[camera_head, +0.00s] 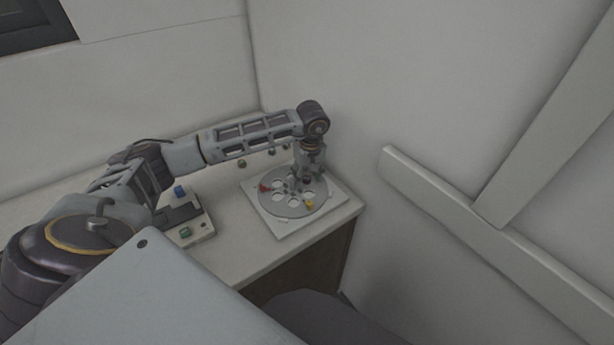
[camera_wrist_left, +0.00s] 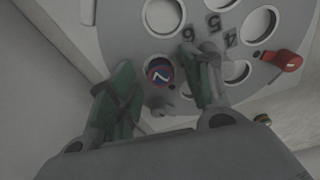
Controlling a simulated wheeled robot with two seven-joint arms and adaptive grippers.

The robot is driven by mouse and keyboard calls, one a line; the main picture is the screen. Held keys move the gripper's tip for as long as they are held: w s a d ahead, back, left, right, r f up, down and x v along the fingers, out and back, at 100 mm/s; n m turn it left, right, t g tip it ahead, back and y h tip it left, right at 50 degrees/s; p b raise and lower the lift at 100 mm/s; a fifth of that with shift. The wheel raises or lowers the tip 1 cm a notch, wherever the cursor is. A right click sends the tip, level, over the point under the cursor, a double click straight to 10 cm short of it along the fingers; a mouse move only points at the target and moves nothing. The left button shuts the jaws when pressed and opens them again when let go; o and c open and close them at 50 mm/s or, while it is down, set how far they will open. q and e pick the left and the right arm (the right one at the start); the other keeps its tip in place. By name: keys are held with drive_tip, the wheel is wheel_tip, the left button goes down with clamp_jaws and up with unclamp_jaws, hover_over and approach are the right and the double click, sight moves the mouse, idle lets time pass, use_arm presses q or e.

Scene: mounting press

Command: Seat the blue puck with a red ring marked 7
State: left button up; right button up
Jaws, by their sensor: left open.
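The blue puck with a red ring (camera_wrist_left: 160,73), marked 7, shows in the left wrist view between my left gripper's fingertips. It appears to lie in or over a place on the grey round plate (camera_wrist_left: 115,30); whether it sits flush is unclear. My left gripper (camera_wrist_left: 165,66) has green-lined fingers, open on either side of the puck. In the head view my left gripper (camera_head: 306,178) points down over the round plate (camera_head: 278,209), and the puck is too small to make out. My right gripper is not in view.
The plate has several round holes, printed numbers, a red part (camera_head: 265,187) and a yellow part (camera_head: 310,204). It stands on a white square base (camera_head: 283,231) near the counter's right end. A small device (camera_head: 199,230) with blue and green buttons stands to the left. Walls close in behind and right.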

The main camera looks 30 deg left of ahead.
use_arm(q)
drive_tip(key=shift+s+d+r, duration=0.15)
drive_tip(key=shift+d+r, duration=0.05)
drive_tip(key=shift+r, duration=1.7)
drive_tip(key=shift+s+d+r, duration=0.1)
drive_tip(key=shift+d+r, duration=0.05)
drive_tip(key=shift+r, duration=1.7)
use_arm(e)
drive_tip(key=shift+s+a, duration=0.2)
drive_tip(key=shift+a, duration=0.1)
use_arm(q)
wheel_tip(320, 180, up, 9)
drive_tip(key=p, duration=0.9)
drive_tip(key=shift+r, duration=0.2)
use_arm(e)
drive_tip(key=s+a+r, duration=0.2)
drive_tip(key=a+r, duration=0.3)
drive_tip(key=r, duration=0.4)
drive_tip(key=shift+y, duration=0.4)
